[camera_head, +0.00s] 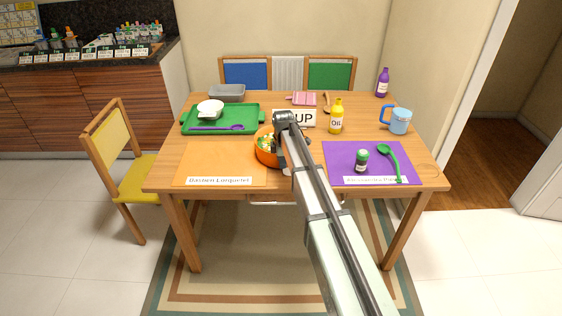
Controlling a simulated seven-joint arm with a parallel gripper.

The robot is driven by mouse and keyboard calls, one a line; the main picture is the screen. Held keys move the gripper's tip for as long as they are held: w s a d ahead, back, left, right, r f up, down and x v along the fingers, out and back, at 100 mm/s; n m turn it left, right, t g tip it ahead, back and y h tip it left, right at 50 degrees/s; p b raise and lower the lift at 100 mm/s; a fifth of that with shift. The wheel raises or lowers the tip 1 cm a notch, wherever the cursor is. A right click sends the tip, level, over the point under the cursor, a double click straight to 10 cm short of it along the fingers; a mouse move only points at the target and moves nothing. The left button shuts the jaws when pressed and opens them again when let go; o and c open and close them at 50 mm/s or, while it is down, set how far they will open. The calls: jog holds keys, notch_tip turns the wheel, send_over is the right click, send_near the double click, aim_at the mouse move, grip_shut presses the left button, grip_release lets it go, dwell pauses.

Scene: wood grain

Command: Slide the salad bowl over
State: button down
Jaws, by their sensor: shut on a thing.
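The salad bowl (264,157) is orange, with green and pale pieces inside. It stands on the wooden table (300,178) between the orange placemat and the purple placemat. My gripper (279,162) is at the bowl's right side and is shut on it, most likely at the rim. My own arm covers the right part of the bowl and most of the gripper, so the fingertips are hard to make out.
The orange placemat (209,161) lies left, the purple placemat (345,156) right with a small green jar (361,160) and green spoon (392,160). Behind are a green tray (246,113), a sign (305,118), a yellow oil bottle (336,117) and a blue mug (400,121).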

jog(key=shift+s+d, duration=0.85)
jog(key=shift+d, duration=0.3)
jog(key=shift+s+d, duration=0.8)
jog(key=shift+d, duration=0.35)
jog(key=shift+s+d, duration=0.85)
jog(key=shift+d, duration=0.3)
jog(key=c, duration=1.2)
grip_release()
jog(key=r, duration=0.4)
jog(key=s+r, duration=0.1)
jog(key=r, duration=0.8)
jog(key=shift+s+r, duration=0.3)
jog(key=shift+r, duration=0.05)
jog(key=shift+d, duration=0.1)
